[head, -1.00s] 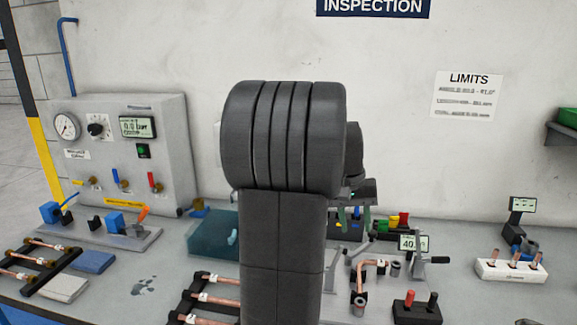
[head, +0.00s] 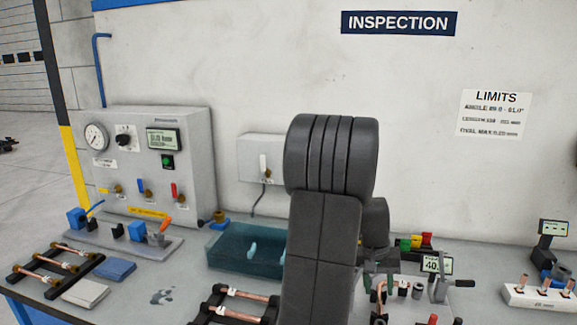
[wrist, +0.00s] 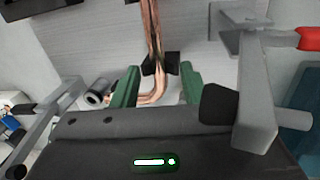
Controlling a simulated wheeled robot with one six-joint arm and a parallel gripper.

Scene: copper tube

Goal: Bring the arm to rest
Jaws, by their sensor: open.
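My arm (head: 325,235) stands upright in the middle of the head view and hides much of the bench behind it. My gripper (wrist: 157,88) is open in the wrist view, with its two green fingers apart. A bent copper tube (wrist: 154,35) shows between and beyond the fingers, its bend near the fingertips. I cannot tell whether the fingers touch it.
A bench fixture with a small display (head: 436,265) stands right of my arm. A teal tray (head: 235,248) and a rack of copper tubes (head: 240,294) lie left of it. A grey gauge panel (head: 150,165) stands at the back left.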

